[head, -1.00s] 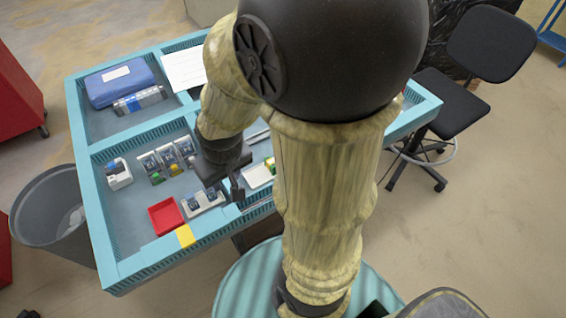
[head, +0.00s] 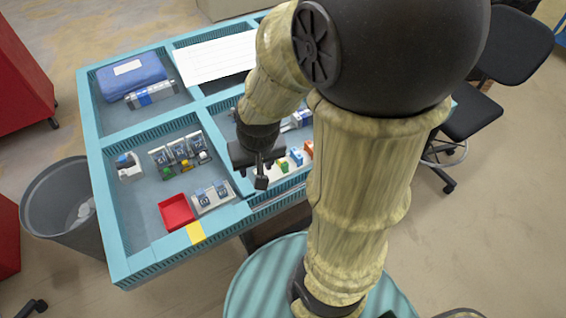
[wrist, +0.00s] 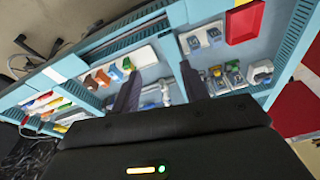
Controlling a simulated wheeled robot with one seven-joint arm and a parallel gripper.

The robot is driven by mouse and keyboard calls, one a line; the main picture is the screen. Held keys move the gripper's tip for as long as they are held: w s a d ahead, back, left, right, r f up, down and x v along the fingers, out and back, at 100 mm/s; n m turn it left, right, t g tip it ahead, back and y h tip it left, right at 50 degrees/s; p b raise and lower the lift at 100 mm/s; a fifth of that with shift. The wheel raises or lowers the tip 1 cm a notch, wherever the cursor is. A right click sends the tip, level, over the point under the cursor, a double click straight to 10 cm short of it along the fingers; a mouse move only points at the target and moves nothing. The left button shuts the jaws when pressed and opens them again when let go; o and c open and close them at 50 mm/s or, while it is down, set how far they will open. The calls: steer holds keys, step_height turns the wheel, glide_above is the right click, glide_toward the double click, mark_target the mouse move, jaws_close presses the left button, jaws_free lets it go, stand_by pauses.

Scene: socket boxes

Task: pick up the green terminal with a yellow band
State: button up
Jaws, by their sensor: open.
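A small green terminal (head: 283,167) stands on a white holder in the right-hand compartment, in a row with a blue and an orange one. In the wrist view a green terminal (wrist: 102,77) stands in that coloured row, left of my fingers. Another green piece (head: 170,171) sits before a socket box in the left compartment. My gripper (head: 262,181) is open and empty above the divider, just left of the row in the head view. The wrist view shows its two fingers (wrist: 161,85) apart with nothing between.
Several grey socket boxes (head: 178,150), a red tray (head: 176,212) and a white double socket box (head: 213,197) fill the left compartment. Teal walls (head: 150,134) divide the table. A blue case (head: 132,78) lies at the back left. A bin (head: 62,205) stands beside the table.

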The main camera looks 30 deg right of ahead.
steer(key=m, duration=0.2)
steer(key=m+g+p, duration=0.1)
steer(key=m, duration=3.1)
glide_above(282, 161)
steer(key=s, duration=0.2)
step_height(282, 161, down, 4)
steer(key=shift+r, duration=0.1)
steer(key=f, duration=0.4)
steer(key=w+f+b, duration=0.1)
steer(key=f, duration=0.3)
steer(key=f+b, duration=0.1)
steer(key=f, duration=0.3)
steer(key=shift+w+f, duration=0.1)
steer(key=shift+w, duration=0.15)
